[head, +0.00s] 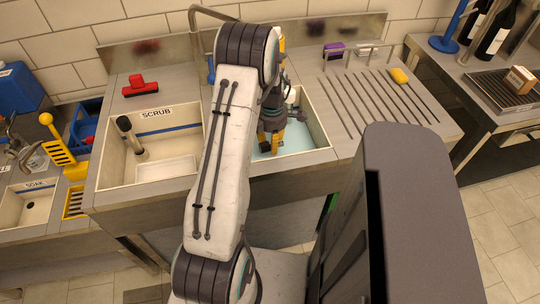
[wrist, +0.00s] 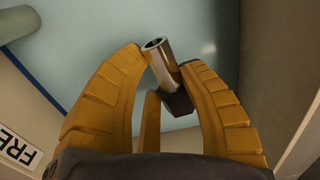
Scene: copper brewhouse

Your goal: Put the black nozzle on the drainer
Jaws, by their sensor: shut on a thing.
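My gripper (head: 272,145) points down into the right-hand basin (head: 318,128), which holds pale water. In the wrist view, its yellow fingers (wrist: 165,75) are closed around a nozzle (wrist: 178,102) with a shiny metal tube and a black block-like end. The nozzle is tilted, its open tube end facing up toward the camera. In the head view the nozzle is hidden by my gripper and arm. The drainer (head: 372,104) is the ribbed metal surface right of the basin. A yellow object (head: 399,75) lies on its far right part.
A low rail (head: 350,55) and a purple block (head: 334,49) are behind the drainer. Bottles (head: 495,32) stand at far right. Most of the drainer is clear.

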